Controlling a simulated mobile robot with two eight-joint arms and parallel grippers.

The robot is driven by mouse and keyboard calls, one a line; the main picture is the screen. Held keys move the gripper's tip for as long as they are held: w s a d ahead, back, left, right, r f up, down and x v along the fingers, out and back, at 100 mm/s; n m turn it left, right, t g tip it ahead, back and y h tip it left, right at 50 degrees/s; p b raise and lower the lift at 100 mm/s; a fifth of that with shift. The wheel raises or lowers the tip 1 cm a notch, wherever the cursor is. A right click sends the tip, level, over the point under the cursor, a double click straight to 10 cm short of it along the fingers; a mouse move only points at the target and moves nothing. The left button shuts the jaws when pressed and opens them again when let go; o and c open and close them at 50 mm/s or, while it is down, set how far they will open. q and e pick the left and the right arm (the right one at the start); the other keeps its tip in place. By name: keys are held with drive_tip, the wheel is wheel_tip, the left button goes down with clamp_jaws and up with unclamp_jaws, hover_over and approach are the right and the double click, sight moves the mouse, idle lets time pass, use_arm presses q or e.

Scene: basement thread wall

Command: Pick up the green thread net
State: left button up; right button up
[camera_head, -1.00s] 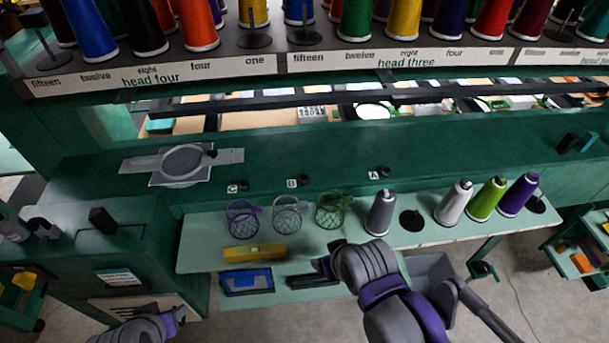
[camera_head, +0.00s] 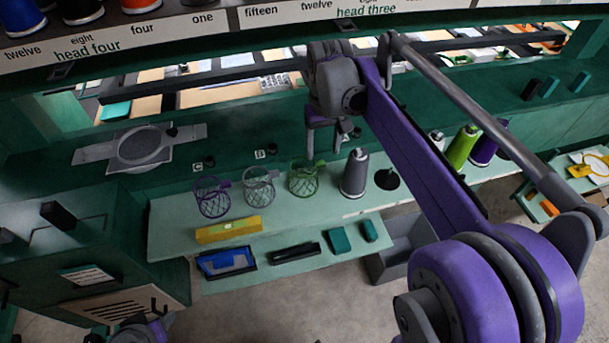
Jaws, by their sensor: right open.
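The green thread net (camera_head: 304,181) is an open mesh cup with a small side handle. It stands upright on the pale green shelf (camera_head: 175,240), at the right end of a row of three nets. My right gripper (camera_head: 325,143) hangs pointing down above and behind the green net, with its fingers apart and nothing between them. It looks apart from the net. Part of my left arm (camera_head: 148,331) shows at the bottom left edge; its jaws cannot be made out clearly.
A purple net (camera_head: 211,198) and a grey net (camera_head: 260,187) stand left of the green one. A grey cone (camera_head: 354,174) stands close on its right. A yellow level (camera_head: 228,229) lies in front. My right arm hides part of the shelf's right side.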

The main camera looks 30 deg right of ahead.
sight(320, 165)
drive_tip(key=f, duration=0.8)
drive_tip(key=shift+s+a+f, duration=0.1)
drive_tip(key=shift+a+f, duration=0.05)
drive_tip(key=shift+a, duration=0.2)
clamp_jaws()
